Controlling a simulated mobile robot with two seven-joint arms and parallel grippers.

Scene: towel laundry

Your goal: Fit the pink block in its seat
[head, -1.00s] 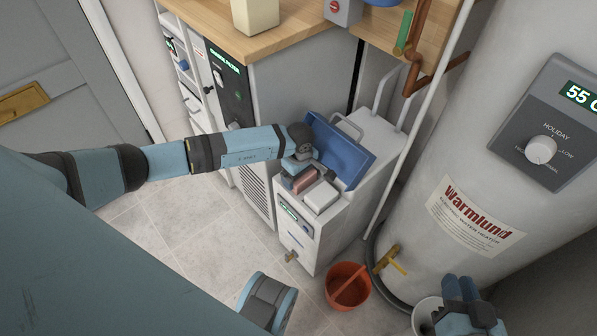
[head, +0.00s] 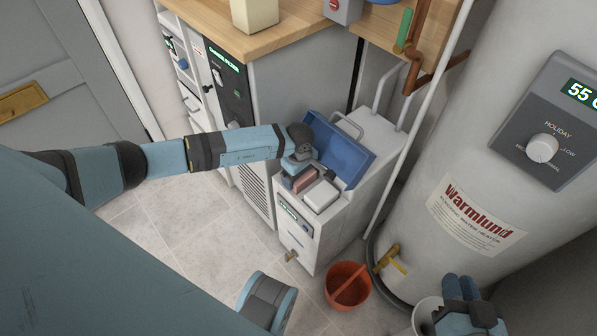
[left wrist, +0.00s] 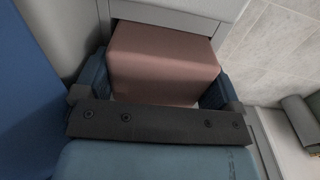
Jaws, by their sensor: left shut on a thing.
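The pink block (head: 304,178) is at the top of the narrow white machine (head: 325,222), beside a white block (head: 320,196) and in front of the raised blue lid (head: 339,150). My left gripper (head: 296,178) is shut on the pink block. In the left wrist view the pink block (left wrist: 163,62) sits between the two blue fingers of my left gripper (left wrist: 158,85), against a pale grey recess edge. I cannot tell how deep it sits; its underside is hidden. My right gripper (head: 462,296) is at the lower right by a white bucket; its jaw gap is unclear.
An orange bucket (head: 347,286) stands on the floor before the machine. A white bucket (head: 425,314) is near my right gripper. The large water heater (head: 480,160) fills the right side. A thin white pipe (head: 414,130) runs beside the machine. Tiled floor at left is clear.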

